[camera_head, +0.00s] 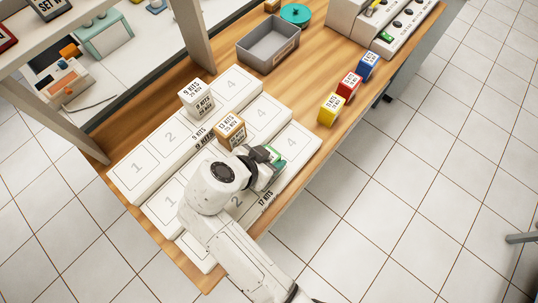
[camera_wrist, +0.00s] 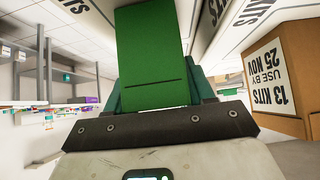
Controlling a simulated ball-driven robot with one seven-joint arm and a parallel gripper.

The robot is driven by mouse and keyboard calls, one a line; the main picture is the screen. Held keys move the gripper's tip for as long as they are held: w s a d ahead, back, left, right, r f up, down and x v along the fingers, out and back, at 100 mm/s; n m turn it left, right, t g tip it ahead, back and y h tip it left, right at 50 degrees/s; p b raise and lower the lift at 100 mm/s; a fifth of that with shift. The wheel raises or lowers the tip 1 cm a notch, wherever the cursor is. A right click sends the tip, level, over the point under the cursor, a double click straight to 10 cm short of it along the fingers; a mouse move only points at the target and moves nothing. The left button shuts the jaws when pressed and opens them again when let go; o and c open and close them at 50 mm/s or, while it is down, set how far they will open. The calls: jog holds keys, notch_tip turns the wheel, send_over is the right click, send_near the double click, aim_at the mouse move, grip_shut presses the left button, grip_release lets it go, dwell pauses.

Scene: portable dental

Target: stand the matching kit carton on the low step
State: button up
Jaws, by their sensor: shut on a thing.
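My gripper (camera_head: 262,160) is shut on a green carton (camera_head: 277,164), over the third place of the low step (camera_head: 294,146) of a white three-step stand. The carton also fills the middle of the wrist view (camera_wrist: 150,60); no print is readable on it. The low step's front reads "17 KITS". I cannot tell whether the carton touches the step. A brown carton (camera_head: 231,130) stands on the middle step, close beside my gripper; in the wrist view (camera_wrist: 285,85) it reads "13 KITS, use by 25 NOV". A white carton (camera_head: 196,98) marked "9 KITS" stands on the top step.
Yellow (camera_head: 330,110), red (camera_head: 348,86) and blue (camera_head: 368,66) cartons stand along the wooden bench's front edge. A grey open bin (camera_head: 268,47) sits behind the stand's right end. A shelf post (camera_head: 192,35) rises at the back. Place 4 of the low step is clear.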

jog(key=shift+f, duration=0.2)
jog(key=o, duration=1)
jog(key=shift+o, duration=0.2)
jog(key=shift+r, duration=0.15)
jog(key=shift+s+a+r, duration=0.1)
jog(key=shift+a+r, duration=0.05)
jog(key=shift+r, duration=0.05)
jog(key=b+v, duration=0.1)
jog(key=v, duration=1)
jog(key=shift+s+r+b, duration=0.2)
jog(key=shift+b, duration=0.15)
jog(key=shift+a, duration=0.1)
